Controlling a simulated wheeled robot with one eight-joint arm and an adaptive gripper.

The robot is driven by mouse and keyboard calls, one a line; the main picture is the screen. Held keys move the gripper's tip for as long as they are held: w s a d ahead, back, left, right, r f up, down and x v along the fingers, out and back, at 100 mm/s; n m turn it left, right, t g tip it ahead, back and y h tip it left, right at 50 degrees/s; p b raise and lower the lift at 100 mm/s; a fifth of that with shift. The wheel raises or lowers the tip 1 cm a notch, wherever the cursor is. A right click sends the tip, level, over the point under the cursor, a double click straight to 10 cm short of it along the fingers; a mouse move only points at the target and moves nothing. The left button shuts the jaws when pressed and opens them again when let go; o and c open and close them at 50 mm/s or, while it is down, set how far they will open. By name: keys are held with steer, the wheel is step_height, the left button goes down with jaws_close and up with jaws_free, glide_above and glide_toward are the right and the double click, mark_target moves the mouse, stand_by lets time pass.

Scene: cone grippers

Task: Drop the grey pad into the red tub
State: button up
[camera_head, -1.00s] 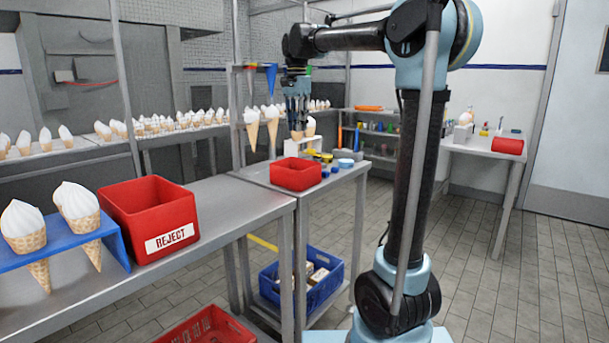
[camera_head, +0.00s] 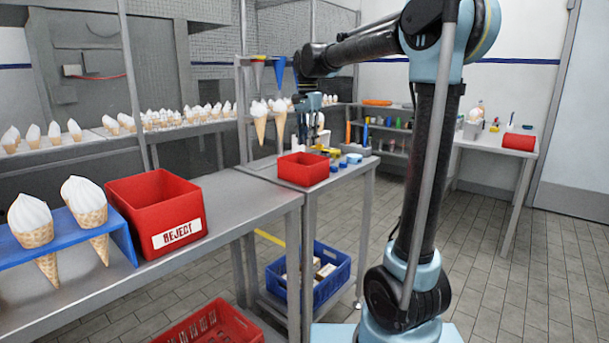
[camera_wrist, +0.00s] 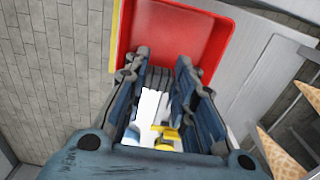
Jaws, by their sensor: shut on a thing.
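My gripper (camera_wrist: 172,85) shows large in the wrist view, with its two dark blue fingers closed around a small grey ribbed piece, the grey pad (camera_wrist: 158,78). The red tub (camera_wrist: 222,50) lies beyond the fingertips, and the pad shows against its near part; the height between them is hard to judge. In the head view the red tub (camera_head: 302,174) stands on the small metal table, its inside partly visible. My gripper (camera_head: 313,128) hangs above and behind it, pointing down. The pad is too small to make out there.
A larger red REJECT bin (camera_head: 155,215) and a blue cone holder (camera_head: 70,243) stand on the near bench. Blue and yellow small items (camera_head: 352,158) lie right of the tub. Hanging cones (camera_head: 260,125) are close left of my gripper. A blue crate (camera_head: 310,280) sits below.

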steer(key=shift+f, duration=2.4)
steer(key=o, duration=0.9)
step_height(320, 180, up, 12)
steer(key=shift+w+f, duration=0.1)
